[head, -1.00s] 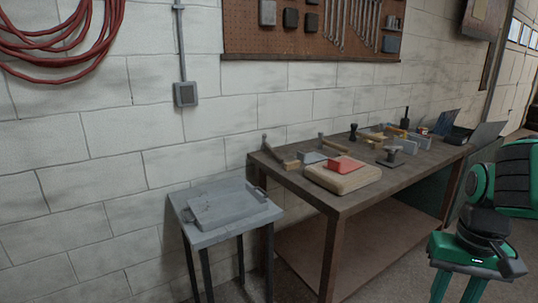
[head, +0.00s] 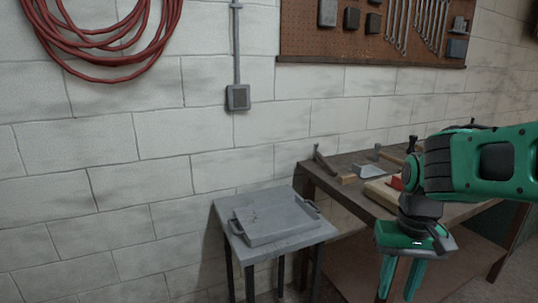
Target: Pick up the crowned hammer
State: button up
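A hammer (head: 326,165) with a dark head and wooden handle lies at the left end of the workbench (head: 345,200). A second hammer-like tool with a pale handle (head: 391,157) lies further right, partly hidden by my arm. I cannot tell which of them is the crowned hammer. My gripper (head: 399,285) hangs in front of the bench, fingers pointing down and apart. It is open, with nothing visible between the fingers. It is apart from both tools. My arm hides most of the bench top's right side.
A small grey side table (head: 222,213) with a grey tray (head: 275,229) on it stands left of the bench. A beige block (head: 377,192) lies near the bench's front edge, with a red item (head: 396,183) on it. The wall and pegboard (head: 345,48) close off the back.

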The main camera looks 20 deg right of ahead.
aim_at(315, 155)
jog(key=u, duration=0.1)
jog(key=i, duration=1.35)
jog(key=z, duration=0.25)
